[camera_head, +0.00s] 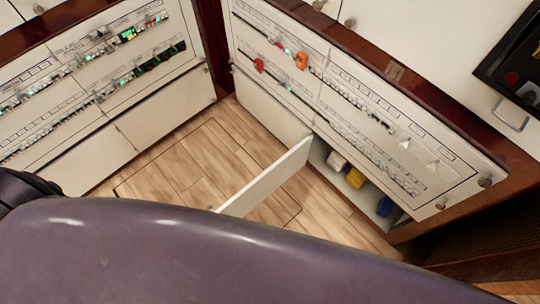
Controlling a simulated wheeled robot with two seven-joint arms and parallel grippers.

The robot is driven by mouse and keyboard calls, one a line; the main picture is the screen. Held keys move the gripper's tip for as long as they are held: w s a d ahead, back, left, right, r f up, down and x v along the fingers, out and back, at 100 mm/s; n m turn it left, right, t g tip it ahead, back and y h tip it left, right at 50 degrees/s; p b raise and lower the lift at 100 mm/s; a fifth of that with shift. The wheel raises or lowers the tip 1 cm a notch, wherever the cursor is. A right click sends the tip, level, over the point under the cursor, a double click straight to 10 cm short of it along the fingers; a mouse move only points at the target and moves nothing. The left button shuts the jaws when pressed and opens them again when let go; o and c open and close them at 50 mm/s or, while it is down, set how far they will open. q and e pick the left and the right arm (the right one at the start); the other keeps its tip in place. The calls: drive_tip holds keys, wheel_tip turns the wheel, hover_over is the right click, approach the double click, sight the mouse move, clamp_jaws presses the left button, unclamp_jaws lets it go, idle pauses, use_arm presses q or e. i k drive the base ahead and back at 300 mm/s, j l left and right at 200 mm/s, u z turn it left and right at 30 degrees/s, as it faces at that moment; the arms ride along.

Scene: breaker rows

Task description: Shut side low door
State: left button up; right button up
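The low door (266,181) is a thin white panel standing open. It juts out over the wood floor from the bottom of the right-hand cabinet, below the breaker panel. Its lower near end is hidden behind the large dark purple-grey shape across the bottom of the view. The open compartment (349,178) behind it shows white, yellow and blue items inside. Neither of my grippers can be seen.
The breaker panel (330,105) with rows of switches is above the open compartment. Another breaker cabinet (95,75) stands at the left with closed low panels. Bare wood floor (185,160) lies between them. A black-framed box (515,65) is at the upper right.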

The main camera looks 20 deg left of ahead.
sight(249, 197)
drive_tip(key=k+j+z, duration=0.2)
drive_tip(key=j, duration=0.2)
drive_tip(key=j+z, duration=0.2)
drive_tip(key=j, duration=0.2)
drive_tip(key=k+j+z, duration=0.2)
drive_tip(key=j, duration=0.15)
drive_tip(key=k+j+z, duration=0.2)
drive_tip(key=j, duration=0.15)
drive_tip(key=i+j+z, duration=0.1)
drive_tip(key=j+z, duration=0.3)
drive_tip(key=j, duration=0.4)
drive_tip(key=j+z, duration=0.4)
drive_tip(key=j, duration=0.35)
drive_tip(key=k+j+z, duration=0.15)
drive_tip(key=j+z, duration=0.25)
drive_tip(key=j, duration=0.35)
drive_tip(key=k+z, duration=0.25)
drive_tip(key=i+l, duration=0.05)
